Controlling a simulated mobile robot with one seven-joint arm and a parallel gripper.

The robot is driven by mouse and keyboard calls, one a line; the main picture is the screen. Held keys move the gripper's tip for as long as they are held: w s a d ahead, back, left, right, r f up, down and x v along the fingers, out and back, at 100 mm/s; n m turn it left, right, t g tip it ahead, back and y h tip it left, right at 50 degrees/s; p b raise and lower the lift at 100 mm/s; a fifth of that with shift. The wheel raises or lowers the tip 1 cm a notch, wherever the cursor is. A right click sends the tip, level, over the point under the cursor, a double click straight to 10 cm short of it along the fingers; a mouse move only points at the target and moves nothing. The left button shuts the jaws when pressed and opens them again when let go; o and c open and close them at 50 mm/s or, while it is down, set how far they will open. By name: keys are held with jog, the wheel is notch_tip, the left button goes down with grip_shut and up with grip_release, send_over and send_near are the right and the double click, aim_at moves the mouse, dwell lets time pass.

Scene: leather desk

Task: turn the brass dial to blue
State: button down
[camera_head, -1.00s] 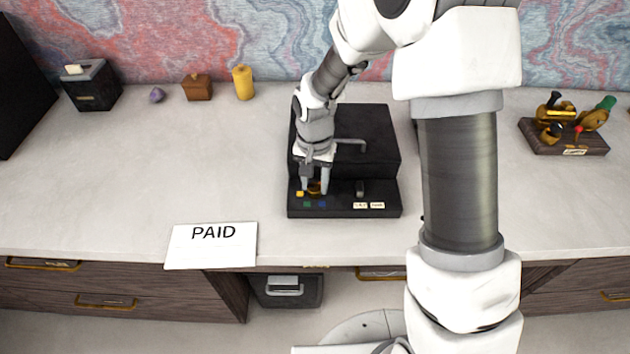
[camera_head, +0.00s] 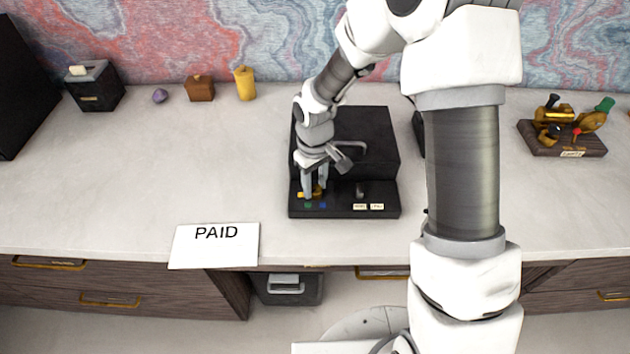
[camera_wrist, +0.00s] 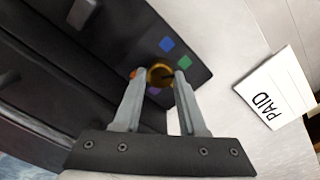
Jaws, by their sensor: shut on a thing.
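The brass dial (camera_wrist: 159,72) sits on the front strip of a black box (camera_head: 345,212). Coloured squares surround it: blue (camera_wrist: 167,44), green (camera_wrist: 185,62), orange (camera_wrist: 133,73) and purple (camera_wrist: 154,90), partly hidden by a finger. My gripper (camera_head: 315,194) points down at the dial. In the wrist view its two fingers (camera_wrist: 160,76) are shut on the dial, one on each side. A dark line shows on the dial's top, but I cannot tell for sure which colour it points to.
The box has a dark switch (camera_head: 361,188), small labels (camera_head: 368,206) and a raised back part with a handle (camera_head: 350,145). A PAID sheet (camera_head: 214,247) lies at the desk's front edge. Small ornaments stand at the back left. The desk left of the box is clear.

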jog(key=n+p, duration=0.1)
jog(key=n, duration=0.2)
jog(key=shift+r+n, duration=0.1)
jog(key=shift+n, duration=0.3)
jog(key=n+p, duration=0.1)
jog(key=n, duration=0.2)
jog(key=shift+p, duration=0.3)
jog(key=n+p, duration=0.2)
jog(key=n, duration=0.4)
jog(key=shift+s, duration=0.1)
jog(key=shift+n+p, duration=0.3)
jog(key=shift+c, duration=2.3)
grip_release()
